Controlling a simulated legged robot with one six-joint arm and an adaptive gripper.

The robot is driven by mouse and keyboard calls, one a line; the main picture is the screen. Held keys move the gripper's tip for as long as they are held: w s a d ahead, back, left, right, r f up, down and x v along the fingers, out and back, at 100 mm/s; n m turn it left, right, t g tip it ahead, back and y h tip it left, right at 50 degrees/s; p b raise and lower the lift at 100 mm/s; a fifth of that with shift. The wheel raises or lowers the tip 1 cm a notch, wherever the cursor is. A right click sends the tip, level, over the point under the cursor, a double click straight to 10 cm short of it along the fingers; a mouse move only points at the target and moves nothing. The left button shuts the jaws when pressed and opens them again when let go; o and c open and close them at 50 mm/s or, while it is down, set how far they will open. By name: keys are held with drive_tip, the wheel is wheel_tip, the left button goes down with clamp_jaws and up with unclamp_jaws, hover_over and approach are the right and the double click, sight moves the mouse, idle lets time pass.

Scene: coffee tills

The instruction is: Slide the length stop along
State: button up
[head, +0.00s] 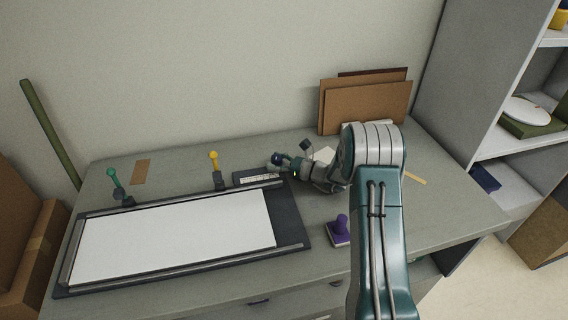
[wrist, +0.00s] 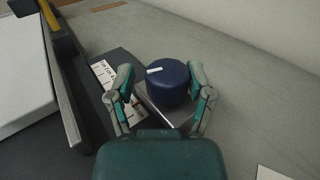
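The length stop is a dark blue round knob (wrist: 168,84) with a white pointer mark, on a grey block (wrist: 172,115). It sits beside a white printed scale (wrist: 108,78) on a dark plate; the scale also shows in the head view (head: 262,179). My gripper (wrist: 161,78) is open, with one finger on each side of the knob. A gap shows at the left finger; the right finger is close to the knob, and I cannot tell whether it touches. In the head view my gripper (head: 281,162) is at the plate's back right corner, and the stop is mostly hidden.
A board with a white sheet (head: 180,238) and dark rails lies left on the grey desk. Yellow (head: 214,160) and green (head: 113,180) levers stand behind it. A purple stamp (head: 341,228) is in front of my arm. Brown boards (head: 365,107) lean on the wall.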

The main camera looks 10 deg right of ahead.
drive_tip(key=shift+s, duration=0.1)
drive_tip(key=c, duration=0.5)
drive_tip(key=shift+o, duration=0.2)
